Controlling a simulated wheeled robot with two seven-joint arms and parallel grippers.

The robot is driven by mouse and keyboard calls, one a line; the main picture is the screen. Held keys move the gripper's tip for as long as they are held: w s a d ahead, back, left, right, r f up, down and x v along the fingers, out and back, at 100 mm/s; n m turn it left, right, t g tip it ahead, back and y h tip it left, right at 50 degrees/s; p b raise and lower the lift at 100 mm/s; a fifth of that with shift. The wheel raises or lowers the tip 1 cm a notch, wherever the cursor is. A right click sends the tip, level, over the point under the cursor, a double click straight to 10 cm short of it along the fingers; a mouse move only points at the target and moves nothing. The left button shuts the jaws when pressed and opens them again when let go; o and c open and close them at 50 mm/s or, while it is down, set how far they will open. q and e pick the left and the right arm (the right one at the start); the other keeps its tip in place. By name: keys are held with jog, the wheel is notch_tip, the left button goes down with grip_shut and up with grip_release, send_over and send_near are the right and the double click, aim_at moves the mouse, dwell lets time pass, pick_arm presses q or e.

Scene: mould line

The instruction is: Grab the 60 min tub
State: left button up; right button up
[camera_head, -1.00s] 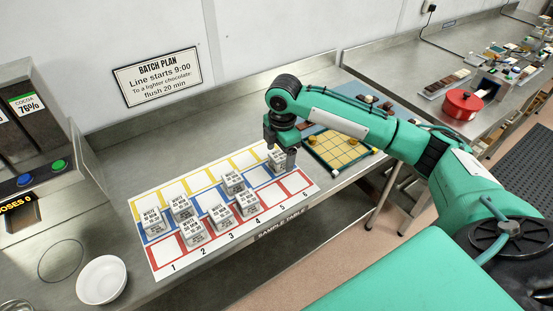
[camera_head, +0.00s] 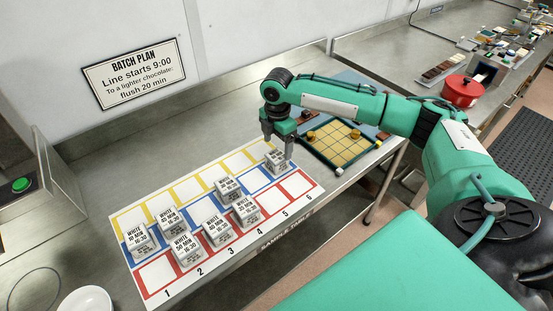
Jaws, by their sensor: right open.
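Several small white-labelled cube tubs stand on the numbered sample mat (camera_head: 160,275). The 60 min print cannot be picked out for sure at this size. My right gripper (camera_head: 278,146) points down at the far right tub (camera_head: 276,162), around column 6. Its fingers are apart, one at the tub's right side; whether they touch it cannot be told. Other tubs are a left one (camera_head: 139,239), one behind it (camera_head: 173,220), a front one (camera_head: 186,249), two toward the right (camera_head: 218,230) (camera_head: 246,210) and a back one (camera_head: 229,188). My left gripper is out of view.
A yellow gridded board (camera_head: 340,144) with small pieces lies just right of the gripper. A white bowl (camera_head: 85,301) is at the lower left and a green button (camera_head: 21,185) at the left. A red pot (camera_head: 462,89) stands on the far bench.

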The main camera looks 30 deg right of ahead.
aim_at(277, 155)
jog(key=shift+f, duration=0.4)
jog(key=shift+s+a+f+p, duration=0.1)
jog(key=shift+s+f+p, duration=0.05)
jog(key=shift+f+p, duration=0.3)
notch_tip(277, 155, down, 4)
jog(key=shift+a+r+p, duration=0.1)
jog(key=shift+p, duration=0.5)
jog(key=shift+f, duration=0.35)
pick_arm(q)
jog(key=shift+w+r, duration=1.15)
pick_arm(e)
jog(key=c, duration=1.1)
